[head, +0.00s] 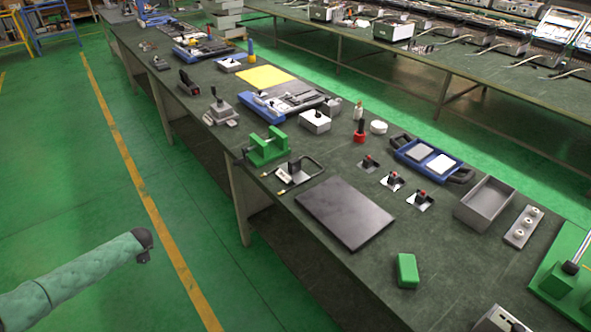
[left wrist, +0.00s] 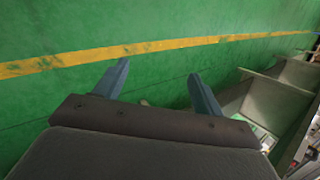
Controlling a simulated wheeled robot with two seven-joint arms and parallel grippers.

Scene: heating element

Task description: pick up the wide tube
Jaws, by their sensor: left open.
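A thin bent tube (head: 321,163) with brass-coloured ends lies on the dark workbench in the head view, looped around a small upright device. It is the only loose bent tube I can make out; I cannot tell for sure that it is the wide tube. My left gripper (left wrist: 158,72) is open and empty in the left wrist view, its two fingers well apart over the green floor. In the head view my left arm ends over the floor, left of the bench and apart from the tube; its fingers do not show clearly there. My right gripper is out of view.
On the workbench (head: 265,220), a green clamp fixture (head: 266,150) stands behind the tube and a dark flat plate (head: 345,211) lies in front. A green block (head: 407,270), a grey open box (head: 484,204) and a blue tray (head: 406,148) are further right. Floor beside the bench is clear.

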